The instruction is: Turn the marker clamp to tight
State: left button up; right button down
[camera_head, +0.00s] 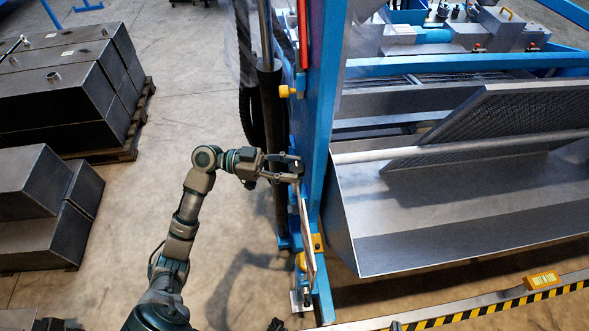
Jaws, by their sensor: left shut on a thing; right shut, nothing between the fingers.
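No part is labelled as the marker clamp. A yellow knob (287,91) sticks out to the left from the blue upright post (325,100), just below a red strip (303,35). Lower on the post are more yellow fittings (317,243). My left gripper (294,170) is at the post's left side, between the upper knob and the lower fittings. It is shut at the top of a thin, long plate-like piece (306,225) that slants down beside the post. The fingers partly hide the contact. I cannot make out my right gripper.
A grey metal trough (450,235) with a mesh panel (510,120) is right of the post. A dark column (270,130) stands just left of it. A black-yellow striped rail (480,310) crosses lower right. Dark metal boxes (60,90) stand left; open floor lies between.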

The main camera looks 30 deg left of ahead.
pick_arm(q)
jog(key=m+g+b, duration=0.1)
jog(key=g, duration=0.1)
jog(key=m+g, duration=0.1)
jog(key=m+g+h+b, duration=0.1)
jog(key=g, duration=0.1)
jog(key=shift+w+a+m+g+b, duration=0.25)
jog(key=shift+w+m+g+b, duration=0.05)
jog(key=shift+w, duration=0.05)
jog(key=shift+m+g, duration=0.3)
jog(key=shift+g, duration=0.2)
pick_arm(e)
jog(key=w+a+r+t+y, duration=0.2)
jog(key=w+r+t, duration=0.2)
jog(key=r+t, duration=0.2)
jog(key=shift+w+a+r+t, duration=0.3)
jog(key=shift+r+t, duration=0.1)
jog(key=shift+r, duration=0.75)
pick_arm(q)
jog(key=shift+d, duration=0.1)
pick_arm(e)
jog(key=shift+w, duration=0.1)
pick_arm(q)
jog(key=o, duration=1.1)
jog(key=shift+w, duration=0.1)
pick_arm(e)
jog(key=shift+f, duration=0.1)
jog(key=shift+a, duration=0.1)
